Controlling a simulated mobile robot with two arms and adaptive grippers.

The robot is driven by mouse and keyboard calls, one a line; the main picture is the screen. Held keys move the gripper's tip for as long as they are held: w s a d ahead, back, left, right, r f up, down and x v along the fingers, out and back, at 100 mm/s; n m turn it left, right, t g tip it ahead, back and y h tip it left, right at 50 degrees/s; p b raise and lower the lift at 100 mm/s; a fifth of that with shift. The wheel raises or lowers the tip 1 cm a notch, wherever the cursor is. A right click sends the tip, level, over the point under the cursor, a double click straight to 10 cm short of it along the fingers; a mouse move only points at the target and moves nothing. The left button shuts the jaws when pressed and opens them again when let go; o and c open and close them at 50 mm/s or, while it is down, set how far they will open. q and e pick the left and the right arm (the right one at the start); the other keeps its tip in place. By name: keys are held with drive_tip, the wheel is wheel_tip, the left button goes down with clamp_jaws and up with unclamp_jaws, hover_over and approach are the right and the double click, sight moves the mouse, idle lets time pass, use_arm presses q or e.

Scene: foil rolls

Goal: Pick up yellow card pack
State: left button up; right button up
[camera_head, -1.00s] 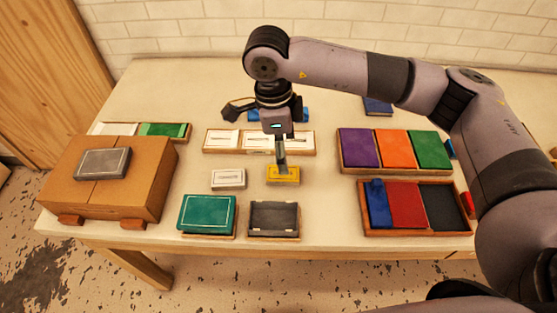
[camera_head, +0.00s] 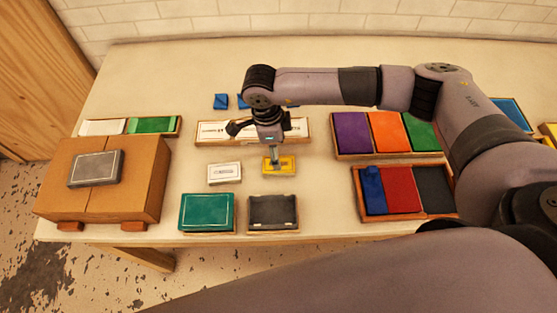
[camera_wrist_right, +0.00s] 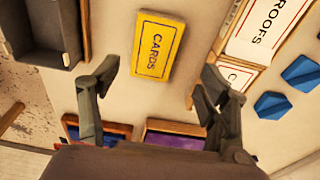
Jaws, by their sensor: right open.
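The yellow card pack (camera_head: 281,166) lies flat on the table near its middle. My left gripper does not show.
A white card pack (camera_head: 224,173) lies just left of the yellow one. A dark tray (camera_head: 272,213) and a green box (camera_head: 207,212) are in front. A long tray (camera_head: 212,132) stands behind, and trays of coloured blocks (camera_head: 378,134) are on the right.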

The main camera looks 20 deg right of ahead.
drive_tip(key=shift+s+f+p, duration=0.25)
drive_tip(key=shift+f+p, duration=0.3)
drive_tip(key=shift+f, duration=0.2)
drive_tip(key=f, duration=0.1)
drive_tip(key=f+p, duration=0.2)
drive_tip(key=shift+s+f, duration=0.2)
drive_tip(key=shift+s, duration=0.05)
drive_tip(key=shift+d+f, duration=0.15)
drive_tip(key=shift+f, duration=0.45)
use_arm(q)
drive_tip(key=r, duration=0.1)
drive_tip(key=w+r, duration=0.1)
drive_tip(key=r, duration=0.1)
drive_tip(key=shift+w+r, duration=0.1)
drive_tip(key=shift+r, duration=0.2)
use_arm(e)
drive_tip(key=shift+c, duration=0.5)
drive_tip(key=c, duration=1.3)
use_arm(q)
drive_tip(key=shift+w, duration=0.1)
use_arm(e)
drive_tip(key=shift+r, duration=0.1)
